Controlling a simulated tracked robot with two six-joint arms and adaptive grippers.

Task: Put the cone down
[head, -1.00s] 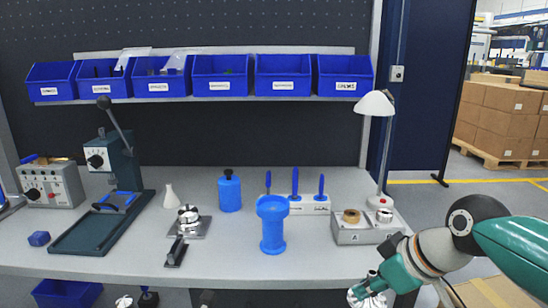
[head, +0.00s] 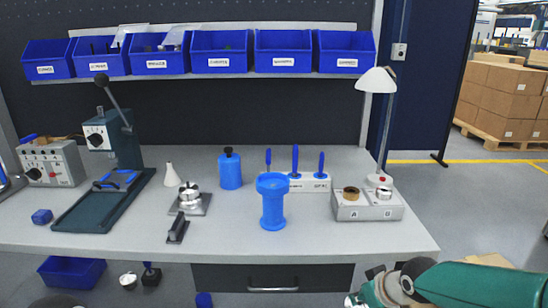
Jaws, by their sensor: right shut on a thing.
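A small white cone-shaped piece (head: 170,175) stands upright on the grey bench, left of centre, behind the metal fixture plate. My right gripper (head: 354,301) is at the bottom edge of the head view, in front of the bench and below its top. My left gripper is not in view.
On the grey bench (head: 330,238) stand a press (head: 122,145), a blue bottle (head: 230,170), a blue spool-shaped part (head: 272,203), a rack of blue-handled tools (head: 310,182), a two-place fixture (head: 367,206) and a lamp (head: 376,80). The front right bench top is clear.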

